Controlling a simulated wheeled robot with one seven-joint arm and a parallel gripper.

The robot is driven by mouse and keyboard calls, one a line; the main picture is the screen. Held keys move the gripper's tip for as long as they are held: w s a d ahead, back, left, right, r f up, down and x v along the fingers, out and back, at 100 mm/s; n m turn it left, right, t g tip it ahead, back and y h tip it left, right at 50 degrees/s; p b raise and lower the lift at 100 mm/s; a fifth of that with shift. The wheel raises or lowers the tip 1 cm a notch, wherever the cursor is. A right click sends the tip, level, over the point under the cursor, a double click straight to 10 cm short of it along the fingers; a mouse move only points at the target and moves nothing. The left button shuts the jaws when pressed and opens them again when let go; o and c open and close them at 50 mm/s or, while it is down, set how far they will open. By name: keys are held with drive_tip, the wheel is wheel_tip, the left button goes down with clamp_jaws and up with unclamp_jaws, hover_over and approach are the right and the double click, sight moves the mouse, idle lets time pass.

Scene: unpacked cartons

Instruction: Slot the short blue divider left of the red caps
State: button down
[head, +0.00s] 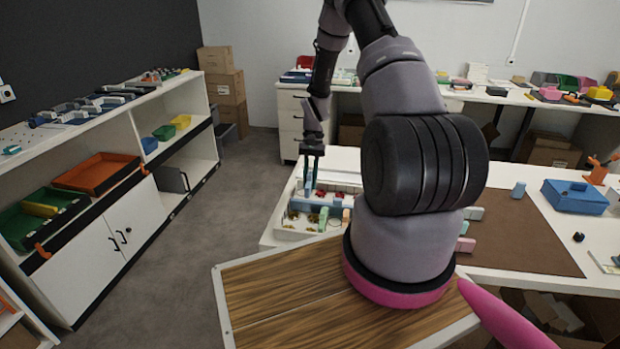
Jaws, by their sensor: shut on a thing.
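A white compartment tray (285,229) stands at the near left corner of the white table. Red caps (324,193) lie in its middle, on both sides of my gripper. A blue strip (322,205) runs across the tray in front of the caps. My gripper (310,188) points down over the tray among the red caps. It is shut on what seems to be the short blue divider, mostly hidden by the fingers and very small here. I cannot tell whether the divider touches the tray floor.
My arm hides part of the table. Green and tan pieces stand in the tray's front part. A brown mat (525,235) and a blue box (574,197) lie to the right. Shelves (105,215) stand at left, with clear floor between.

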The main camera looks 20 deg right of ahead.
drive_tip(key=shift+f, duration=2)
drive_tip(key=c, duration=0.7)
unclamp_jaws()
drive_tip(key=v, duration=1)
drive_tip(key=shift+w+r, duration=0.15)
drive_tip(key=shift+r, duration=0.25)
drive_tip(key=shift+r, duration=0.1)
